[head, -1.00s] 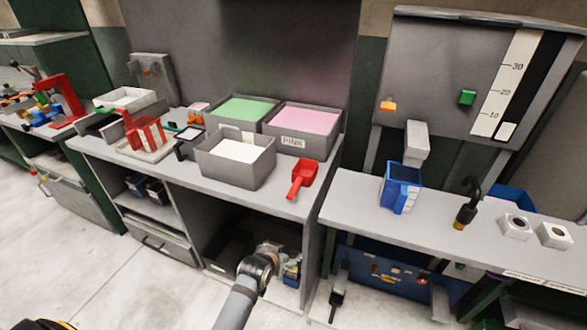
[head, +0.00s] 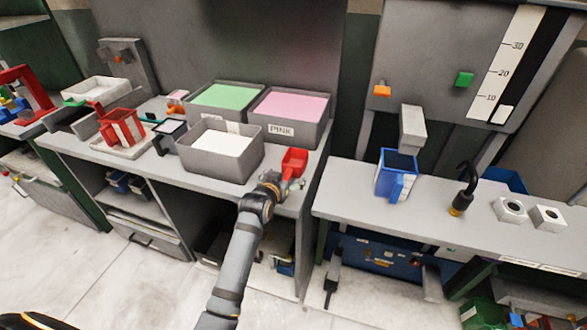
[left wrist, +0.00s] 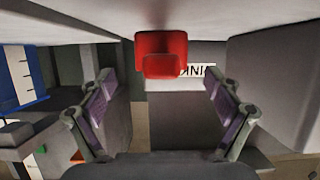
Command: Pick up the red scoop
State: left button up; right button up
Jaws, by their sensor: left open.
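The red scoop (head: 294,162) lies on the grey bench top, in front of the bin labelled PINK. My left gripper (head: 284,185) is at the bench's front edge, just in front of the scoop, and covers its handle side in the head view. In the left wrist view the scoop (left wrist: 161,52) shows upside down near the top middle, beyond and between the two open fingers (left wrist: 160,112). The fingers are apart and nothing is between their tips. My right gripper is not in view.
A bin of pink material (head: 292,105), a bin of green material (head: 224,96) and a bin of white material (head: 222,165) stand close behind and left of the scoop. A separate bench (head: 345,205) with a blue container (head: 390,183) is to the right, across a gap.

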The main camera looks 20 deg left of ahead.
aim_at(289, 172)
pick_arm(q)
jog(key=x, duration=0.5)
jog(key=shift+a+f, duration=0.1)
jog(key=shift+s, duration=0.1)
jog(key=shift+c, duration=0.3)
jog(key=c, duration=0.9)
jog(key=shift+c, duration=1)
jog(key=shift+p, duration=0.3)
